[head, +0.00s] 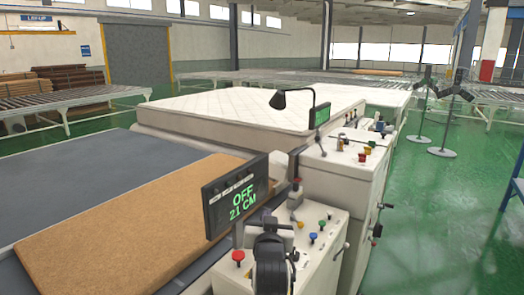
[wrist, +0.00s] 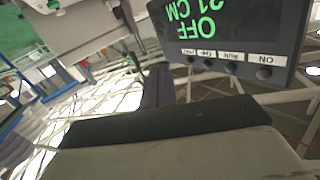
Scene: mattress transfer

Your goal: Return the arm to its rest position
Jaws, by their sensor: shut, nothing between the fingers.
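My gripper (wrist: 157,72) shows in the wrist view, with its dark fingers together and nothing between them. My dark arm (head: 271,268) rises at the bottom of the head view, in front of the near control cabinet. A black display (head: 236,196) reads "OFF 21 CM" in green and stands just left of the arm in the picture. The same display appears upside down at the top of the wrist view (wrist: 228,40), close to the fingers, with a row of buttons; I cannot tell whether they touch.
The near cabinet (head: 318,232) has coloured knobs. A brown pad (head: 130,222) lies on the grey conveyor (head: 95,180) at left. A white mattress (head: 255,106) lies beyond. A second cabinet (head: 345,180) stands behind. Green floor (head: 425,220) is open at right, with black stands (head: 441,152).

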